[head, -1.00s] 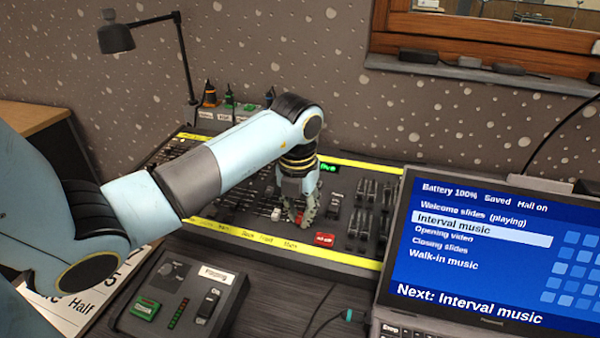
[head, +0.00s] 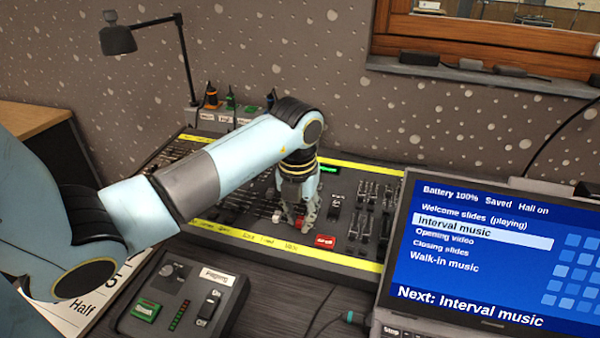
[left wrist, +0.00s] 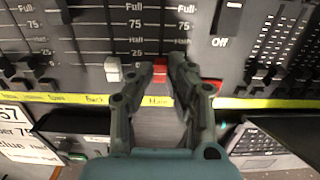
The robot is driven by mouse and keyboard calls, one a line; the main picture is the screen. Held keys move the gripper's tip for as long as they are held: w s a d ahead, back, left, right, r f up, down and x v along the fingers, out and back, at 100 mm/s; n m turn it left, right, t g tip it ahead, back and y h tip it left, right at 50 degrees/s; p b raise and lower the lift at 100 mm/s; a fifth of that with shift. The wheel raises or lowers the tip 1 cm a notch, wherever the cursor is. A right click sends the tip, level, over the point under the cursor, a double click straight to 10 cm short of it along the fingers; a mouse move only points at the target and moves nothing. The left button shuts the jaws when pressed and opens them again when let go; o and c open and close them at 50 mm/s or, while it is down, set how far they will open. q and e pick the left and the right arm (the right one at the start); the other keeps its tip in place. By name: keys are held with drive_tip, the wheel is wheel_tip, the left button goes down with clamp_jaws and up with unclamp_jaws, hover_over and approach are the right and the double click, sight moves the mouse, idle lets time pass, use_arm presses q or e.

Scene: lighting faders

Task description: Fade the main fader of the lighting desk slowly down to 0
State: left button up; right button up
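The lighting desk (head: 345,262) is a dark panel with yellow strips. Its main fader has a red cap (left wrist: 160,70), low in its slot above the label "Main"; a little red also shows in the head view (head: 300,223). My left gripper (left wrist: 162,67) points down at the desk, with one finger on each side of the red cap, and appears closed on it. The fingers cover part of the cap and slot, so the exact mark is hard to read. My right gripper is in neither view.
A white fader cap (left wrist: 113,70) stands just left of my fingers. A red button (head: 325,241) and black faders (head: 361,223) lie to the right. A laptop (head: 470,250) and a small control box (head: 180,305) stand in front.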

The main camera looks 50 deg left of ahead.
sight(300, 220)
use_arm(q)
drive_tip(key=shift+o, duration=0.2)
drive_tip(key=shift+r, duration=0.15)
wheel_tip(300, 220, up, 6)
drive_tip(key=p, duration=0.5)
idle(0.4)
